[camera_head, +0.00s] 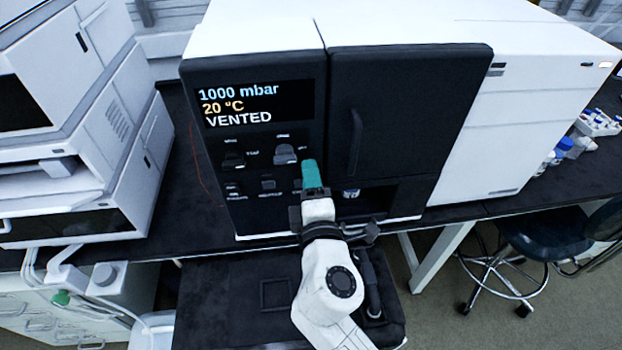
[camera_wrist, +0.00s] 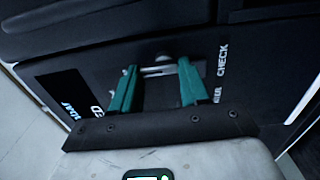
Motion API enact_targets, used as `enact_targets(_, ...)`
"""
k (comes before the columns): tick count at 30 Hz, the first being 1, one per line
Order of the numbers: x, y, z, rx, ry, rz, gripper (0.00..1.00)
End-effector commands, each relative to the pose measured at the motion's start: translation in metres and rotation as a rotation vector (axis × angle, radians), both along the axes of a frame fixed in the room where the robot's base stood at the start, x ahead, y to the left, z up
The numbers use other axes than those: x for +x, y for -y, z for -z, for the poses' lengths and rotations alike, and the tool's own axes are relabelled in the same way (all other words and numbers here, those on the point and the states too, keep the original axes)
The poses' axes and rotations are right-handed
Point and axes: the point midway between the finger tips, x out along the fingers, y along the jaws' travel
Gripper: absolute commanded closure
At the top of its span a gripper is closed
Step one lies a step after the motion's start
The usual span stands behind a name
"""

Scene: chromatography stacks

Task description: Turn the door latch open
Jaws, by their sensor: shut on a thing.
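My gripper (camera_head: 310,172) has teal fingers and is at the dark front panel, just left of the dark door (camera_head: 410,110). In the wrist view my gripper (camera_wrist: 158,70) has its two fingers on either side of a small, light metal lever, the door latch (camera_wrist: 158,71). It is shut on that latch. In the head view the fingers hide the held piece. The door has a vertical handle (camera_head: 354,142) and looks closed. The latch's exact angle is hard to tell.
The panel has a display (camera_head: 255,105) reading 1000 mbar, 20 °C, VENTED. Two knobs (camera_head: 285,153) (camera_head: 233,160) and smaller controls lie beside and below. White instruments (camera_head: 90,110) stand left. Blue-capped vials (camera_head: 570,145) and a stool (camera_head: 545,235) are right.

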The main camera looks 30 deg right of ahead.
Motion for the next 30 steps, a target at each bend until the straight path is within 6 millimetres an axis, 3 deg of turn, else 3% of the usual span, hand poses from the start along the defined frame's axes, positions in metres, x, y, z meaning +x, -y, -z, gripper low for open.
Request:
enact_targets(9, 0.0, -0.002, 0.001, -0.004, -0.003, -0.004, 0.86)
enact_targets(10, 0.0, -0.002, 0.001, -0.004, -0.003, -0.004, 0.54)
enact_targets(18, 0.0, -0.001, 0.001, -0.003, -0.002, -0.002, 0.3)
enact_targets(26, -0.002, -0.001, 0.001, -0.002, -0.002, -0.001, 0.3)
enact_targets(30, -0.014, -0.005, 0.003, -0.003, -0.002, -0.002, 0.3)
